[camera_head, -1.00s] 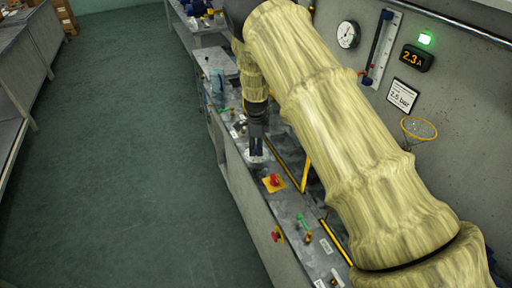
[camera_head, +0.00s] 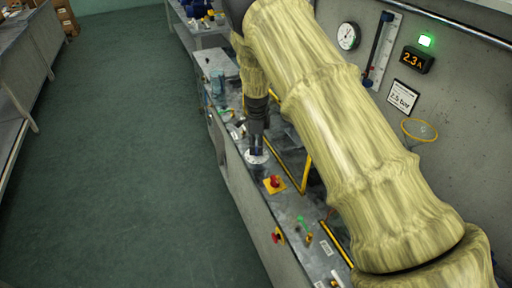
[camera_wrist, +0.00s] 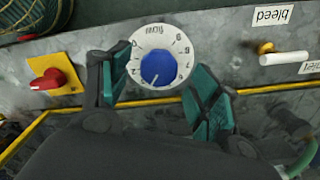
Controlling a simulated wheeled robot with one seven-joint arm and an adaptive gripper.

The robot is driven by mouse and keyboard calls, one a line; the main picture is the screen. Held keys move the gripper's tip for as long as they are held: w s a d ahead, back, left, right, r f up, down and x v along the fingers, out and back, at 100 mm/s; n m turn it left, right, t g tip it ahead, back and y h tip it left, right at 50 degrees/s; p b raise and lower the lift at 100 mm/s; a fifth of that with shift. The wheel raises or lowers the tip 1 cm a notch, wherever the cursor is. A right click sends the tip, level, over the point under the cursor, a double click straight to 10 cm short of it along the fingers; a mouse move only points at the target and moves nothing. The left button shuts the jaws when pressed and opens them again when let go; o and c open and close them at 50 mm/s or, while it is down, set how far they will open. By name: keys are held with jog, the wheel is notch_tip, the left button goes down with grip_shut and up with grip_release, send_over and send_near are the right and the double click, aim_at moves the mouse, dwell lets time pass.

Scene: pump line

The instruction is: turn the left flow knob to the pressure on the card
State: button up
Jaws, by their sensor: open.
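In the wrist view a blue knob (camera_wrist: 158,69) sits in the middle of a white numbered dial (camera_wrist: 150,38); a pale mark on the knob points toward the bottom of the picture. The word on the dial is upside down and hard to read. My gripper (camera_wrist: 162,86) is open, with one teal-padded finger on each side of the knob, apart from it. In the head view my gripper (camera_head: 257,152) points down over the dial (camera_head: 258,158), which it mostly hides. The wall card (camera_head: 403,97) seems to read 2.5 bar. The round gauge (camera_head: 348,36) is too small to read surely.
A red handle on a yellow plate (camera_wrist: 66,70) is left of the dial in the wrist view. A white-handled brass valve (camera_wrist: 284,58), labelled bleed, is right. A yellow rail (camera_wrist: 165,101) runs past the dial. A lit display (camera_head: 417,58) reads 2.3 A.

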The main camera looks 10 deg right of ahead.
aim_at(256, 149)
notch_tip(256, 149, up, 10)
dwell(0.4)
jog(key=shift+a, duration=0.15)
